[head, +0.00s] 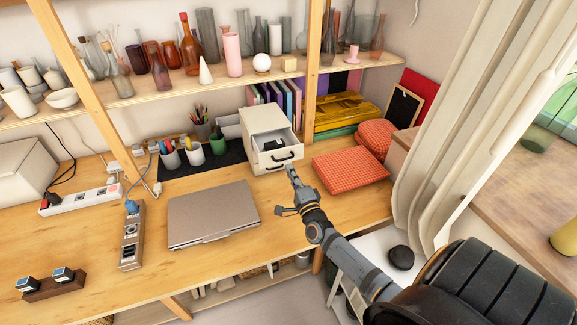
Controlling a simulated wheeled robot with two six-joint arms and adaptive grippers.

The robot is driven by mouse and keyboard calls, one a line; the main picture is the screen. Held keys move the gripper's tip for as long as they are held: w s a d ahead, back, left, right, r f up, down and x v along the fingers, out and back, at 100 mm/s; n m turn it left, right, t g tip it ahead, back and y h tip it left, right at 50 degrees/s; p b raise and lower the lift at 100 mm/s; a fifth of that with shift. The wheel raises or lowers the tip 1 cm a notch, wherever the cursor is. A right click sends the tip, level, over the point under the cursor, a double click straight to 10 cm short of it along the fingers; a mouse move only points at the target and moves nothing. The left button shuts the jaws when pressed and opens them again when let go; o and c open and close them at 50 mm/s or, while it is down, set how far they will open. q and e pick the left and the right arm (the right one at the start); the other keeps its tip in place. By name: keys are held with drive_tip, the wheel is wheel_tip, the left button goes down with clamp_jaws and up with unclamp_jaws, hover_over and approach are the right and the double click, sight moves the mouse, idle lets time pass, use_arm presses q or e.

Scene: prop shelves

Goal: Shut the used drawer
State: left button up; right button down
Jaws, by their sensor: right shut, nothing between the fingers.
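A small white drawer unit (262,118) stands on the wooden desk, below the shelf. Its upper drawer (290,139) is pulled out; its inside shows with something dark in it. A dark handle (284,156) is on the drawer's front. A lower drawer front with another dark handle (273,168) is beneath it. My right gripper (292,173) is shut and empty, just in front of the drawer unit at the right end of its front. I cannot tell if it touches the unit. My left gripper is not in view.
A closed laptop (212,213) lies left of my right gripper. A red checked cushion (350,172) lies close to its right. Pen cups (195,152) stand left of the drawer unit. Bottles and vases (233,54) fill the shelf above. A curtain (450,120) hangs at the right.

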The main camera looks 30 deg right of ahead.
drive_tip(key=shift+x, duration=1.1)
